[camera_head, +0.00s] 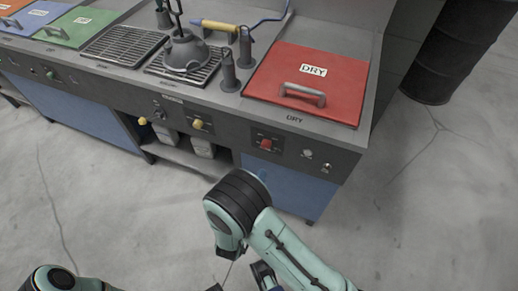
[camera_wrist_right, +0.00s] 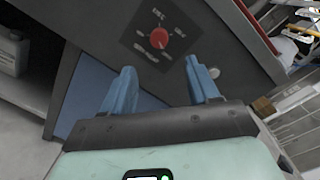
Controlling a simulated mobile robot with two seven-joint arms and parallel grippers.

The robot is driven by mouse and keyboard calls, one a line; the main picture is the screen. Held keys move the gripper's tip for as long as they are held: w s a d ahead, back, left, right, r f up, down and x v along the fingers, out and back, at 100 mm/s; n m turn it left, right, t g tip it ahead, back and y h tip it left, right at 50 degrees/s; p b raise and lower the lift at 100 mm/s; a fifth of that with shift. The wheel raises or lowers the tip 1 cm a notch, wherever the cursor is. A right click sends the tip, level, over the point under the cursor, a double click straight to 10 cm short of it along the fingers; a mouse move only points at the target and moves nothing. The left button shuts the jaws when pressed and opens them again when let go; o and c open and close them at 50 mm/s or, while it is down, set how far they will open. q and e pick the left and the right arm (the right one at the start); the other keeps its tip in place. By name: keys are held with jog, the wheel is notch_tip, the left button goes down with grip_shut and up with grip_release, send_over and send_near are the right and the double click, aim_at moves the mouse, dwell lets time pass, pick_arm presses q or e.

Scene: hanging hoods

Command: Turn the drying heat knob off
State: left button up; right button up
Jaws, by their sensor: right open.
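The drying heat knob is a red knob (camera_head: 265,143) on the dark front panel, below the red lid marked DRY (camera_head: 305,83). In the right wrist view the red knob (camera_wrist_right: 159,38) sits on a dark label plate, and its printed marks are too blurred to read. My right gripper (camera_wrist_right: 158,67) is open and empty. Its two blue fingers point toward the panel, with the knob lying beyond and between the tips, apart from them. In the head view my right gripper (camera_head: 262,272) shows only partly at the bottom edge. My left gripper is out of view.
A yellow knob (camera_head: 198,124) is left of the red knob, and a small round control (camera_head: 307,154) is right of it. A blue cabinet front (camera_head: 285,188) is below. A dark barrel (camera_head: 455,50) stands at the right. The floor in front is clear.

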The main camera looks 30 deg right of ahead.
aim_at(265, 148)
jog(key=x, duration=1.1)
jog(key=shift+w+d+f, duration=0.1)
jog(key=c, duration=1)
